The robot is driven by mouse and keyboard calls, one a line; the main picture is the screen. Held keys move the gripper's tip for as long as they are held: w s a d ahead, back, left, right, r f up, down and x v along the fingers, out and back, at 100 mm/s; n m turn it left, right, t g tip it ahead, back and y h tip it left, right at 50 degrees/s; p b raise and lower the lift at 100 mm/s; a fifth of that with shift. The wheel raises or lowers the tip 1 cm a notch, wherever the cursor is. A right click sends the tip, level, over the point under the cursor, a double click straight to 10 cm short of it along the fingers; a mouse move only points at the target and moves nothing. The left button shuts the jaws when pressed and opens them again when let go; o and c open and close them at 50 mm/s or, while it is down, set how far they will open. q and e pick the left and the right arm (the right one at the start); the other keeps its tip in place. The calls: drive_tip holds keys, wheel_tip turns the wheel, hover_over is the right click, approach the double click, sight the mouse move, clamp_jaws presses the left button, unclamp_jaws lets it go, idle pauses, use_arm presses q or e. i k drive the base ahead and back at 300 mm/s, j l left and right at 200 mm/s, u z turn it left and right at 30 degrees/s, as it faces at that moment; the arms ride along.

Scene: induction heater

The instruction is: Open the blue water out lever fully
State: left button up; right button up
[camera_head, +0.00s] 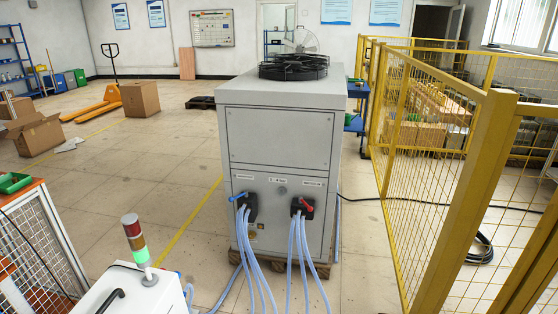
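The blue lever (238,197) is on the left side of the front face of a grey cabinet (280,140). It looks like a small handle at the top of a dark valve block (250,208), its outer end pointing left. A red lever (306,203) sits on a second dark block to the right. Pale blue hoses (258,262) hang from both blocks to the floor. The labels above the levers are too small to read. How far the blue lever is turned cannot be told. Neither of my grippers is in view.
A white unit with a signal light (137,242) stands at the front left, near an orange-topped bench (22,187). Yellow mesh fencing (440,190) closes off the right. Hoses lie before the cabinet. A black cable (375,198) runs right. Open floor (150,190) lies left of the cabinet.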

sight(231, 200)
drive_tip(key=i+l+u, duration=0.4)
drive_tip(key=i, duration=0.25)
drive_tip(key=i+l+u, duration=0.35)
drive_tip(key=i+l, duration=0.15)
drive_tip(key=i, duration=0.1)
